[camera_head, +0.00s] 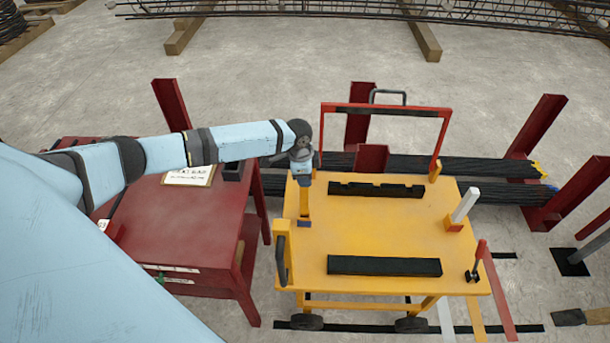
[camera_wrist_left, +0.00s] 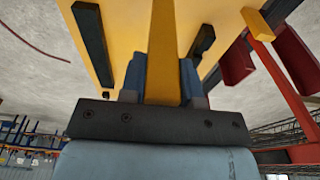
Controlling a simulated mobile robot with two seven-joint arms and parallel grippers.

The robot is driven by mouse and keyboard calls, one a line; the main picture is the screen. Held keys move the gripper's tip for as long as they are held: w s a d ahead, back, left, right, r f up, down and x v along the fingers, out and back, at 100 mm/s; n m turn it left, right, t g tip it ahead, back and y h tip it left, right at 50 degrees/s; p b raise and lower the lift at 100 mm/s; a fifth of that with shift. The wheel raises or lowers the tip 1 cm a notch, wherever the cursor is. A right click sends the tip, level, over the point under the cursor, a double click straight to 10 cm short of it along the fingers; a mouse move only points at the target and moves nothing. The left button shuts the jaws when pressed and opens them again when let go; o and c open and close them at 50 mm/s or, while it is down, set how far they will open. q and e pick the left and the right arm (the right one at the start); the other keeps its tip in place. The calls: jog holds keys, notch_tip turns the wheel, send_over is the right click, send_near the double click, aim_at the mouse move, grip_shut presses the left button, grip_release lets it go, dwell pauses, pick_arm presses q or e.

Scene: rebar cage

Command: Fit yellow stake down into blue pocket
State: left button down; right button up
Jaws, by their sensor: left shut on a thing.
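The yellow stake (camera_head: 304,205) stands roughly upright at the left side of the yellow cart top. My left gripper (camera_head: 302,181) is shut on its upper part. In the left wrist view the stake (camera_wrist_left: 161,45) runs between the two blue-grey fingers of my left gripper (camera_wrist_left: 161,80). The small dark blue pocket (camera_head: 304,224) shows at the stake's lower end on the cart top. I cannot tell whether the stake's tip is inside it or just above or behind it. The pocket is not clear in the left wrist view. My right gripper is not in view.
The yellow cart (camera_head: 375,235) carries two black notched bars (camera_head: 384,266), a white stake (camera_head: 465,204) in a red-orange pocket, and a red stake (camera_head: 481,250) at the front right corner. A red handle frame (camera_head: 385,110) rises behind. A dark red table (camera_head: 190,225) stands left.

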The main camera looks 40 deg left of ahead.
pick_arm(q)
jog(key=shift+f+b, duration=1.25)
jog(key=shift+f, duration=1.9)
jog(key=c, duration=0.8)
grip_release()
notch_tip(320, 180, up, 14)
send_over(305, 190)
jog(key=a, duration=0.2)
jog(key=shift+w+a+f, duration=0.1)
jog(key=shift+w, duration=0.05)
jog(key=shift+f, duration=0.1)
